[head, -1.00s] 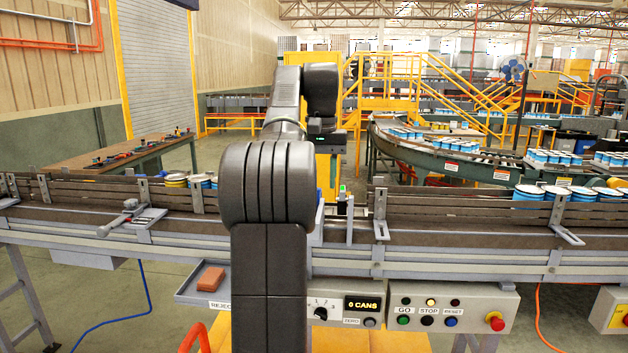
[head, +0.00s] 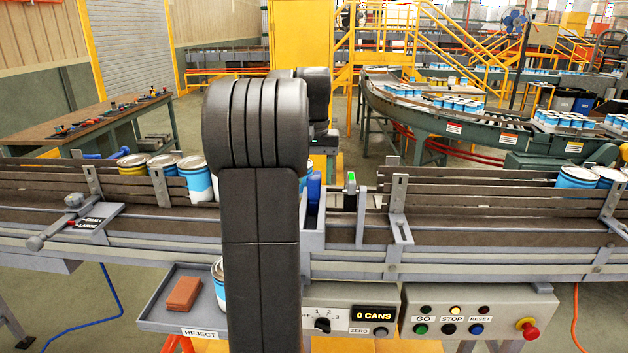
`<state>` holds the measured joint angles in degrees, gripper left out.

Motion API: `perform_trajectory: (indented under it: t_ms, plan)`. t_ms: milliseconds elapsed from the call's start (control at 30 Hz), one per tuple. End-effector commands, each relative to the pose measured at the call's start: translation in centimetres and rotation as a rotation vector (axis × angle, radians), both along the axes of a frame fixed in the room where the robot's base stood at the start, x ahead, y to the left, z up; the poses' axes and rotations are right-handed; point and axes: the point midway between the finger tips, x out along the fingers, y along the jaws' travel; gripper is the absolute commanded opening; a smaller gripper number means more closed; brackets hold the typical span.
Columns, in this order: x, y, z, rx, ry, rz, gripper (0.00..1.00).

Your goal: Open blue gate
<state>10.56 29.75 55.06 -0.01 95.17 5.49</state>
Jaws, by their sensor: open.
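The blue gate (head: 314,190) shows as an upright blue piece on the grey frame at the middle of the conveyor, just right of my arm. Its lower part and left side are partly hidden. My gripper (head: 324,142) is a dark shape beyond the conveyor, mostly behind my own arm, up and slightly right of the blue piece. It is open and looks apart from the gate; its fingertips are not clearly visible.
Blue-and-white cans (head: 197,178) stand on the belt left of my arm, more at far right. The reject tray (head: 160,318) holds a red-brown block (head: 184,293) and a partly hidden can (head: 218,285). A control panel (head: 470,312) is at front right.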

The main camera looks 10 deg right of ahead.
Motion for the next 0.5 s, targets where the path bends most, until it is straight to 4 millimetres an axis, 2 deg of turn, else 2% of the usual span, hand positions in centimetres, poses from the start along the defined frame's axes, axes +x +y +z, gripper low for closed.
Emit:
perform_trajectory:
  t_ms: [200, 500]
  plan:
    - [0.0, 0.0, -1.8, 0.0, 0.001, 0.0, 0.53]
    - [0.0, 0.0, -2.0, 0.0, 0.0, 0.0, 0.51]
